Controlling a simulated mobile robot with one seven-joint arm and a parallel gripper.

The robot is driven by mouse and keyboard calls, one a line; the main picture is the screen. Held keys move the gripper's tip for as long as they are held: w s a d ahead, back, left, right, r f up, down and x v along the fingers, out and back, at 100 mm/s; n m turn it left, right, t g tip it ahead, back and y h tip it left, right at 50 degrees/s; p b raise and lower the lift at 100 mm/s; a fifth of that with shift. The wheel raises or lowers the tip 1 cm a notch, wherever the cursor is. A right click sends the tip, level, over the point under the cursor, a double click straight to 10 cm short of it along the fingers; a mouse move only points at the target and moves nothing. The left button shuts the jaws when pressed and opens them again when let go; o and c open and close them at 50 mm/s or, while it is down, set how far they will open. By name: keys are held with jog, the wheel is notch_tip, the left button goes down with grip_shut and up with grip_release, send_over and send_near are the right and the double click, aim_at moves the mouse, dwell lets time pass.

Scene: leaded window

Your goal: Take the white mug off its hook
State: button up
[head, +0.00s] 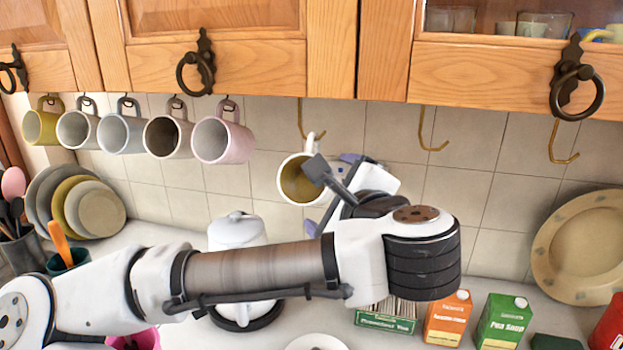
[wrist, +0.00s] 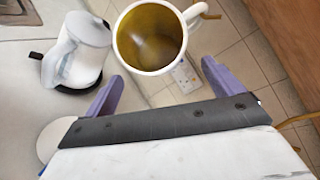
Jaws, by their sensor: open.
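A white mug with a mustard-yellow inside (head: 287,190) hangs below the cabinet, its handle up at a brass hook (head: 301,115). Whether the handle still bears on the hook is hard to tell. The mug also shows in the wrist view (wrist: 150,40), mouth facing the camera, handle at upper right. My gripper (head: 328,192) is open and empty, close to the mug's right side in the head view. In the wrist view its two purple fingers (wrist: 163,70) point at the mug, which lies just beyond and between the tips. My arm partly covers the gripper in the head view.
Several other mugs hang to the left, the nearest a pink one (head: 222,138). Two empty hooks (head: 432,130) (head: 560,145) are to the right. A white lidded pot (head: 237,230) stands on the counter below. Cartons (head: 447,318) and a leaning plate (head: 580,245) are at right.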

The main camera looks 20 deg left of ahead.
aim_at(309, 181)
jog(key=x, duration=0.4)
jog(key=shift+w+a+f, duration=0.1)
jog(key=shift+a, duration=0.45)
jog(key=shift+w+a, duration=0.2)
jog(key=shift+w, duration=0.3)
jog(key=c, duration=1.1)
jog(key=shift+c, duration=0.8)
